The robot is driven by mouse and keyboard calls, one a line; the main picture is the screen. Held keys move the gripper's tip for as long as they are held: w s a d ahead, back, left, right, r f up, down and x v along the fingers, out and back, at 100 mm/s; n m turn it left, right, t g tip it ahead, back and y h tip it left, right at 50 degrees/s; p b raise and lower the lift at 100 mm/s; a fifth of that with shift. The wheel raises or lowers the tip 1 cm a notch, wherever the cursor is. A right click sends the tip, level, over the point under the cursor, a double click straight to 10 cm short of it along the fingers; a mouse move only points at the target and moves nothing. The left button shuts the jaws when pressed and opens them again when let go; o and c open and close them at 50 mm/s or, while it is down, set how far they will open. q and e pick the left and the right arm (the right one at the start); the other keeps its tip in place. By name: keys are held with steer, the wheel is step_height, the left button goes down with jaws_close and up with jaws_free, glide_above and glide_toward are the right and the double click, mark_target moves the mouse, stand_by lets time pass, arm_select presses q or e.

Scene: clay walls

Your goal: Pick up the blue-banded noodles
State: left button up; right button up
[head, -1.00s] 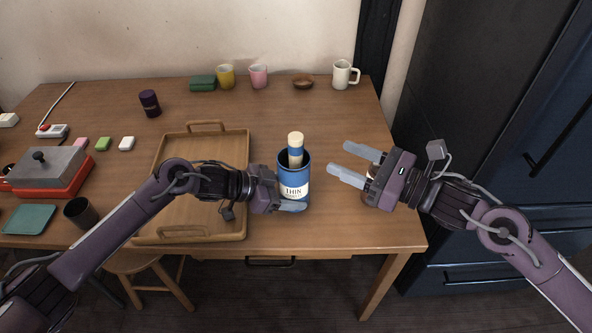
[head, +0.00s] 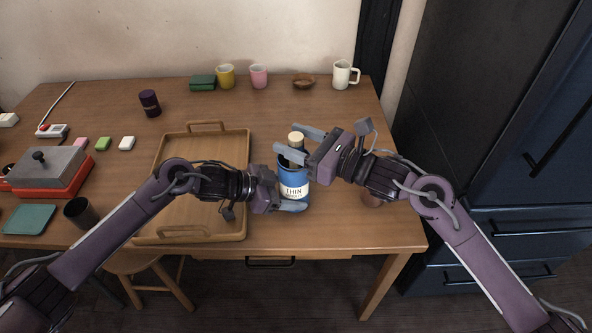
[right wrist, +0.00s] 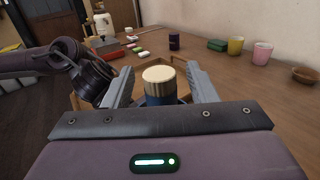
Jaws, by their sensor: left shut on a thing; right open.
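The blue-banded noodles (head: 296,140) stand upright in a blue canister (head: 294,178) with a white label, and their pale round top sticks out above the rim. The bundle's pale end also shows in the right wrist view (right wrist: 158,75), with its blue band just below. My left gripper (head: 290,198) is shut on the canister low on its side, near the table's front. My right gripper (head: 300,142) is open, with its fingers reaching past both sides of the bundle's top, above the canister. In the right wrist view, the bundle stands between the two fingers (right wrist: 160,88).
A wooden tray (head: 242,148) lies left of the canister. A yellow cup (head: 225,77), pink cup (head: 259,76), brown bowl (head: 303,82) and white mug (head: 342,75) stand along the back. A dark purple canister (head: 150,103) stands at back left.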

jaws_close()
stand_by(0.3)
step_height(320, 180, up, 18)
stand_by(0.6)
arm_select(q)
steer(key=o, duration=0.8)
steer(key=shift+o, duration=0.2)
